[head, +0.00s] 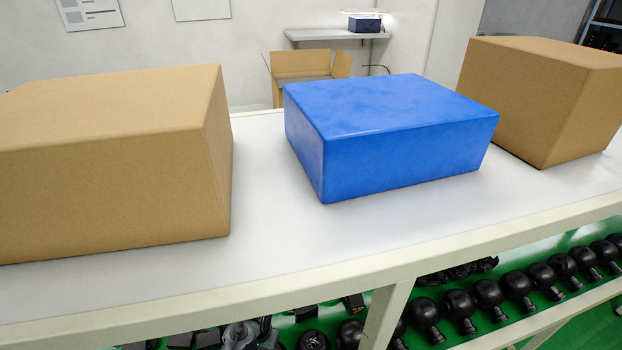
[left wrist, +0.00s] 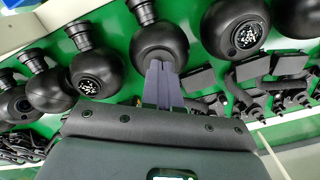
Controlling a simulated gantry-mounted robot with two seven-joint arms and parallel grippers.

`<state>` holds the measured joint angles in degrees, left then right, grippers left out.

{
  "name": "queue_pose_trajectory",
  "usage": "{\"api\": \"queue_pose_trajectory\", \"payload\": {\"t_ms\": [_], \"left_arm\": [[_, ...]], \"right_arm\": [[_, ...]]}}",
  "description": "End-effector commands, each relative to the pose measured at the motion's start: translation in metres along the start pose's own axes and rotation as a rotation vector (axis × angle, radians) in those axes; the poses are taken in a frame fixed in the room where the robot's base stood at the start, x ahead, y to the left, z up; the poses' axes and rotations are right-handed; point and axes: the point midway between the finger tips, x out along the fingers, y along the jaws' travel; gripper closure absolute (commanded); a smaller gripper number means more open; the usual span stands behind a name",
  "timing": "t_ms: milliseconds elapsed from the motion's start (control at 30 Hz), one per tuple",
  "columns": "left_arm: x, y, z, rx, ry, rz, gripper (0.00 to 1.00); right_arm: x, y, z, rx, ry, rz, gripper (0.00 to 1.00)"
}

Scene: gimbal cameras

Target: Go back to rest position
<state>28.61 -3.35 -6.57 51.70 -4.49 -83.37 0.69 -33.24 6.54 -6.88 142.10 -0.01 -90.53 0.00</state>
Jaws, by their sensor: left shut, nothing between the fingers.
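My left gripper (left wrist: 163,84) shows in the left wrist view. Its two grey-purple fingers are together, with nothing between them. Behind its fingertips is a black round-bodied part (left wrist: 160,42) on a green shelf; I cannot tell whether they touch. Neither gripper shows in the head view, and my right gripper is in no view.
A blue box (head: 400,135) stands on the white table (head: 275,225) between a left cardboard box (head: 110,165) and a right cardboard box (head: 545,95). Below is a green shelf with several black parts (head: 488,295). An open carton (head: 300,65) is behind the table.

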Motion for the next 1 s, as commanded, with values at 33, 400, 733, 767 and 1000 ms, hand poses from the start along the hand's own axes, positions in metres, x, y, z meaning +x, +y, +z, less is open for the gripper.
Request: {"api": "queue_pose_trajectory", "payload": {"t_ms": [33,400,733,767,1000], "left_arm": [[0.017,0.001,0.019,-0.002,-0.035,0.004,1.0],[0.106,0.004,0.219,-0.024,-0.194,0.005,1.0],[0.01,0.007,0.315,-0.023,-0.035,-0.027,1.0],[-0.003,0.007,0.318,-0.021,-0.011,-0.029,1.0],[-0.115,0.01,0.31,-0.017,0.206,-0.042,1.0]], "right_arm": [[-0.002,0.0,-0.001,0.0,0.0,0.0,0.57],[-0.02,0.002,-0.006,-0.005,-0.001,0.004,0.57],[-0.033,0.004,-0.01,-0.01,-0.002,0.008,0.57],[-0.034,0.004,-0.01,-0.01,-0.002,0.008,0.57],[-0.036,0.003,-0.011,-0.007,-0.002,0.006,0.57]]}}
